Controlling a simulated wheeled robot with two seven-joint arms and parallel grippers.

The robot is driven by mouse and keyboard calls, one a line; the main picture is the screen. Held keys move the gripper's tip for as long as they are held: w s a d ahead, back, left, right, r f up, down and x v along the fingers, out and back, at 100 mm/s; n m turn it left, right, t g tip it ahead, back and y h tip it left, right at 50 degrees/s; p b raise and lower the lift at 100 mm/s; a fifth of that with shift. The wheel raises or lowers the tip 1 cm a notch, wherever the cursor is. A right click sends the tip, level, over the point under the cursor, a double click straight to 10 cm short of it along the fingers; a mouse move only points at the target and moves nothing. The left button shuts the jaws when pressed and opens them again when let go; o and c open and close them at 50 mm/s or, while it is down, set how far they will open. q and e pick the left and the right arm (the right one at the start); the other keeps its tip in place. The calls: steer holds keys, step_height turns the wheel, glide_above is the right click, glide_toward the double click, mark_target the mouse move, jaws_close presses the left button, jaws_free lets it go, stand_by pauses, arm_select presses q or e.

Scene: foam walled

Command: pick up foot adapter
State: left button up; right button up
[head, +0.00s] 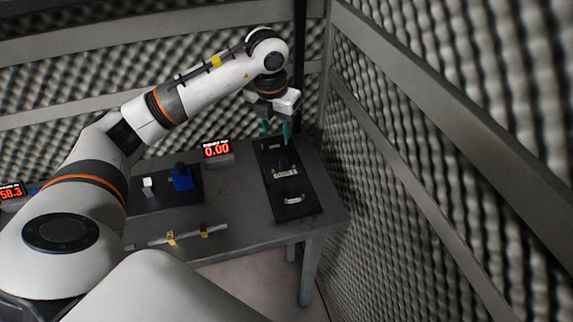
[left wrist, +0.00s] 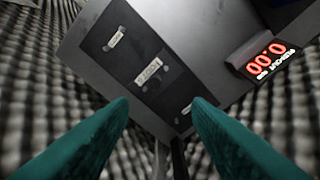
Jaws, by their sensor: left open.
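My left gripper (head: 276,131) is open, with its green fingers pointing down above the far end of a black mat (head: 309,206). No object shows between its fingers in the left wrist view (left wrist: 162,106). Several small pale pieces or labels lie along the mat: one at the far end (head: 270,147), one in the middle (head: 286,173) and one at the near end (head: 293,199). A small dark shape (head: 281,162) shows by the middle one. I cannot tell which of these is the foot adapter. My right gripper is not in view.
The grey table (head: 240,192) also holds a display reading 0.00 (head: 216,150), a blue block (head: 182,179), a small white block (head: 148,186) and a long bar (head: 187,235) near the front edge. Foam walls (head: 420,170) stand close on the right and behind.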

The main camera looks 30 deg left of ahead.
arm_select(q)
steer(key=p, duration=0.2)
glide_above(283, 160)
steer(key=s, duration=0.1)
steer(key=f, duration=0.6)
steer(key=shift+a, duration=0.3)
steer(key=shift+d+f, duration=0.15)
steer(key=shift+f, duration=0.45)
steer(key=f, duration=0.1)
steer(key=f+p, duration=0.1)
steer(key=f, duration=0.1)
steer(key=shift+w+d+f+p, duration=0.25)
steer(key=shift+w+f+p, duration=0.05)
steer(key=shift+w, duration=0.05)
steer(key=shift+w+f, duration=0.1)
steer(key=shift+f, duration=0.25)
steer(key=shift+c, duration=0.5)
steer(key=shift+r, duration=0.1)
jaws_close()
